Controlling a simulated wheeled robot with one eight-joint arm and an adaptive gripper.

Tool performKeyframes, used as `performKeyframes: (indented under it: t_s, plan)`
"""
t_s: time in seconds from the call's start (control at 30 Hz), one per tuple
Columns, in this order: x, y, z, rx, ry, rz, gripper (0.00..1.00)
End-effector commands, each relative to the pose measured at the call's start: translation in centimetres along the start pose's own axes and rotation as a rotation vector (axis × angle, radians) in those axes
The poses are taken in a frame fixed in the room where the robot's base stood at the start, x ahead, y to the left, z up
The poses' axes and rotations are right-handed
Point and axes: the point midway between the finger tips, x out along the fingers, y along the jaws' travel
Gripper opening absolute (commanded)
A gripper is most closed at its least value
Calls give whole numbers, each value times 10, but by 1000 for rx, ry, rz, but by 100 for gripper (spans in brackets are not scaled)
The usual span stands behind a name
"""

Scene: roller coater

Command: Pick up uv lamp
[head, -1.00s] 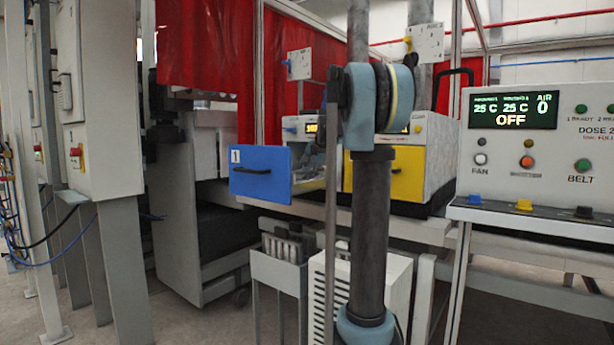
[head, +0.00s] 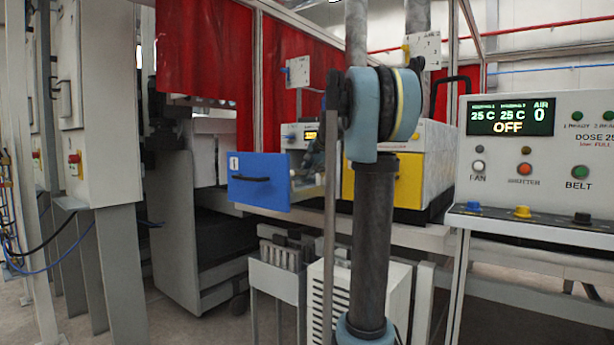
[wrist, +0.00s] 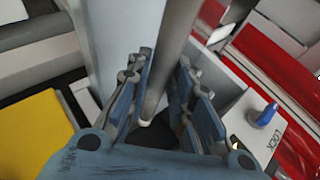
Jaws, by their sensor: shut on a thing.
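In the wrist view, my gripper (wrist: 165,66) has its blue-grey padded fingers on either side of a slim pale grey tube (wrist: 181,28), which looks like the uv lamp. The tube slants between the fingers, with a whitish lower end close to the gripper's palm. My gripper is shut on it. The tube's far end runs out of the wrist picture. In the head view, my arm stands in front of the machine, and I cannot make out the lamp or the fingers clearly there.
An open blue drawer (head: 258,190) marked 1 juts out left of my arm. A yellow-fronted unit (head: 408,180) stands behind my arm. The control panel (head: 545,150) reads OFF at right. A white switch plate with a blue knob (wrist: 265,116) is close to the right finger.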

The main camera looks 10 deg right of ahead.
Motion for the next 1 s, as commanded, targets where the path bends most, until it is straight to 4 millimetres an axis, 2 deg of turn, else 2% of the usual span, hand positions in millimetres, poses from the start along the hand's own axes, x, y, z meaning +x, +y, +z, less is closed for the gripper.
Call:
performKeyframes:
  t_s: [0.2, 0.5, 0.73, 1.0]
  plan:
    - [-38, 31, 11, 1, 2, 0, 0]
    - [-83, 67, 25, 2, 1, 0, 0]
    - [-103, 84, 32, 2, 1, -1, 0]
    - [-111, 90, 34, 0, 0, 0, 0]
